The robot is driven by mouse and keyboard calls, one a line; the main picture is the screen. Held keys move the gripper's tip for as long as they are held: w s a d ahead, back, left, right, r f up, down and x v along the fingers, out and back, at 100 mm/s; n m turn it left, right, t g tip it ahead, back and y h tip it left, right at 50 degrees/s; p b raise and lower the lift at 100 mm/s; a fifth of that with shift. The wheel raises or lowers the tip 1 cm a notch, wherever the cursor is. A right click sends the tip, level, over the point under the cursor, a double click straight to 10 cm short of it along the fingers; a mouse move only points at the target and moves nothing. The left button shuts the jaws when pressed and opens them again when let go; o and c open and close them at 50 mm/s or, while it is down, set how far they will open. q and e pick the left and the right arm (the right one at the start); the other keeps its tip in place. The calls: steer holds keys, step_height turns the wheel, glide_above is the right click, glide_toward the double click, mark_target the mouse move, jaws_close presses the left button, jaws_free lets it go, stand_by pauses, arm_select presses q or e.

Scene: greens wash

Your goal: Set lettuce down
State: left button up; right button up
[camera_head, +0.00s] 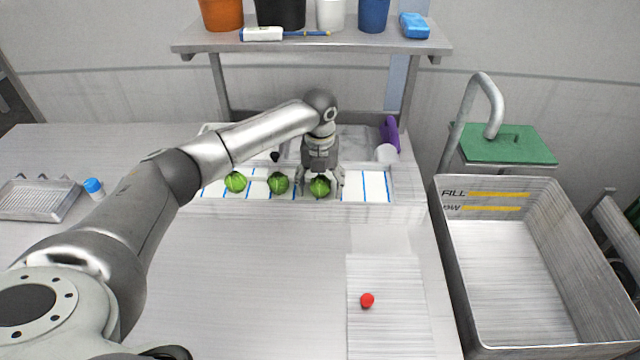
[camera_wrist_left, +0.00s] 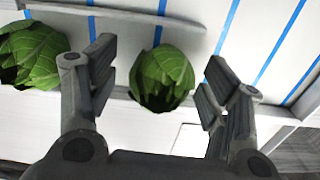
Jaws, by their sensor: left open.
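A green lettuce (camera_head: 320,187) sits on a white board with blue stripes (camera_head: 376,186) at the back of the table, between the fingers of my left gripper (camera_head: 320,180). The gripper is open, with a finger on each side of it. In the left wrist view the same lettuce (camera_wrist_left: 162,78) shows between the spread fingers (camera_wrist_left: 160,85), with gaps on both sides. Two more lettuces, one in the middle (camera_head: 278,183) and one at the left (camera_head: 235,182), stand in a row on the board. My right gripper is not in view.
A grey basin (camera_head: 450,270) marked FILL stands at the right with a curved tap (camera_head: 490,100). A red ball (camera_head: 367,300) lies on a ribbed white mat (camera_head: 390,335). A shelf (camera_head: 330,45) with pots spans the back. The table's middle is clear.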

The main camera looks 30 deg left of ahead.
mark_target(320, 177)
arm_select(q)
step_height(320, 177, up, 12)
steer(key=shift+r+b, duration=0.2)
steer(key=shift+b, duration=0.75)
steer(key=shift+f, duration=0.1)
